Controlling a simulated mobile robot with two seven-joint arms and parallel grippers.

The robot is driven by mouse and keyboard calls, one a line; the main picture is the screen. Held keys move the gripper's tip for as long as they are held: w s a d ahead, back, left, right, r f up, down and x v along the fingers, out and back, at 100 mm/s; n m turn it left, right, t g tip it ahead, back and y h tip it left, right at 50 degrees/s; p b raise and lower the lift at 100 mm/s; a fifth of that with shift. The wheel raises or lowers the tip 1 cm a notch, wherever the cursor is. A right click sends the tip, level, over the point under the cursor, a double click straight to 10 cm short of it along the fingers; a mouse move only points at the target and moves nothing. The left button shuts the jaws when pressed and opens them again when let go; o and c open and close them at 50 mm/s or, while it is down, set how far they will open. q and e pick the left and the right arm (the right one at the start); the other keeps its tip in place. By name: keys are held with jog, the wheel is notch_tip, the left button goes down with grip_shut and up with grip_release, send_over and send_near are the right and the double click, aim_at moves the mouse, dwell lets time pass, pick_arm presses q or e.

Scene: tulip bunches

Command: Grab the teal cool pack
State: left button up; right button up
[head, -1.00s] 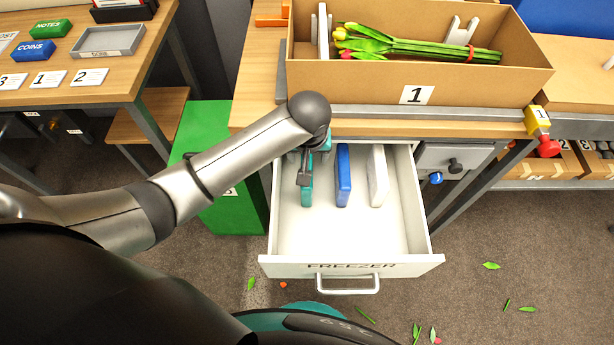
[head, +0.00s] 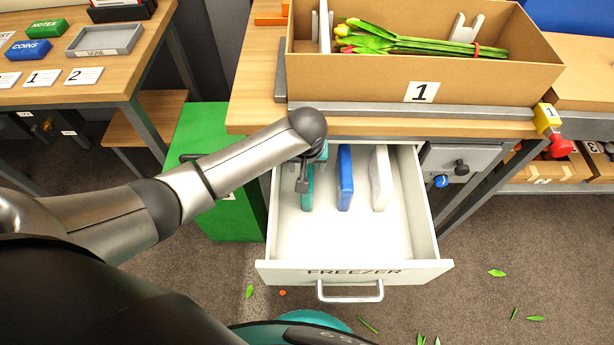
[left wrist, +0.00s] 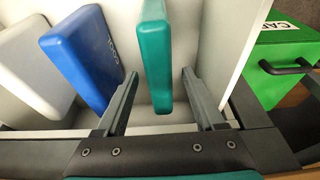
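The teal cool pack (head: 307,190) stands on edge at the left side of the open freezer drawer (head: 350,238). In the left wrist view the teal pack (left wrist: 156,55) lies ahead, its near end between the two fingers. My left gripper (left wrist: 160,90) is open around that end, with a visible gap on each side. In the head view the left gripper (head: 303,185) is over the drawer's left side, and my forearm hides part of it. A blue pack (head: 345,178) and a white pack (head: 380,178) stand to the right. My right gripper is not in view.
A cardboard box (head: 480,80) with tulips sits on the table above the drawer. A green bin (head: 225,215) stands left of the drawer. The drawer's right and front floor is clear. Leaves lie on the carpet.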

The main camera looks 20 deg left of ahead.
pick_arm(q)
grip_shut()
dwell(0.3)
dwell(0.9)
